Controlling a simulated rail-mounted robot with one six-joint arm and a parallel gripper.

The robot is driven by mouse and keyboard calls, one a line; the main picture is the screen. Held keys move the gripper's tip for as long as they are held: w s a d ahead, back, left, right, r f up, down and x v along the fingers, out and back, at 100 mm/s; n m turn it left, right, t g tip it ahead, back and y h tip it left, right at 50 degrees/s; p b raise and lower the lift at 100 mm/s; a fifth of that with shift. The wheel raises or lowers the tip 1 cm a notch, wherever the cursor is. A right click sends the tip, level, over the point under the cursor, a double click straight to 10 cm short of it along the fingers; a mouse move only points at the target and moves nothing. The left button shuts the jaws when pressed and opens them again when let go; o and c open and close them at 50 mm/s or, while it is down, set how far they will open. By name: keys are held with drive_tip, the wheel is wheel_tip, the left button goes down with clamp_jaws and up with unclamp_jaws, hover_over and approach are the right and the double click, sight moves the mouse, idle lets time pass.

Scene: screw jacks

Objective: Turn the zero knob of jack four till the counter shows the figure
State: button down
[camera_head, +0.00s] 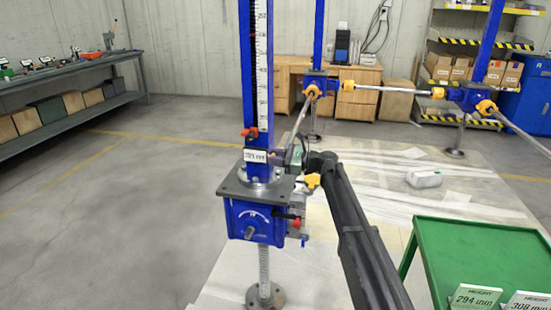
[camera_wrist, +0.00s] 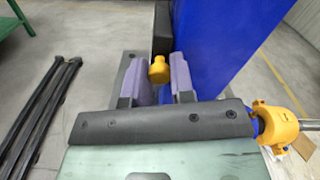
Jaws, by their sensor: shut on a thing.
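The nearest jack is a blue column with a white scale (camera_head: 262,65), a grey plate (camera_head: 258,188) and a blue gearbox (camera_head: 250,222). A small white panel with dark figures (camera_head: 255,156) sits low on the column; I cannot read it surely, nor a jack number. My gripper (camera_head: 284,157) reaches this column from the right, just beside the panel. In the wrist view, a yellow knob (camera_wrist: 159,70) sits between the purple pads of my gripper (camera_wrist: 168,80), which is shut on it. A black box (camera_wrist: 162,30) is behind the knob, beside the blue column (camera_wrist: 220,50).
A green table (camera_head: 455,240) at the right carries height cards, one reading 294 mm (camera_head: 474,298). Other blue jacks (camera_head: 318,82) stand behind, linked by shafts with yellow joints (camera_head: 347,86). A grey-white object (camera_head: 424,178) lies on the floor sheet. The floor at left is clear.

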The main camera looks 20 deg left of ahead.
drive_tip(key=shift+n, duration=9.1)
drive_tip(key=c, duration=1)
unclamp_jaws()
drive_tip(key=shift+r, duration=0.1)
drive_tip(key=w+d, duration=0.1)
drive_tip(key=d, duration=0.9)
drive_tip(key=shift+w+d, duration=0.2)
drive_tip(key=shift+d, duration=0.2)
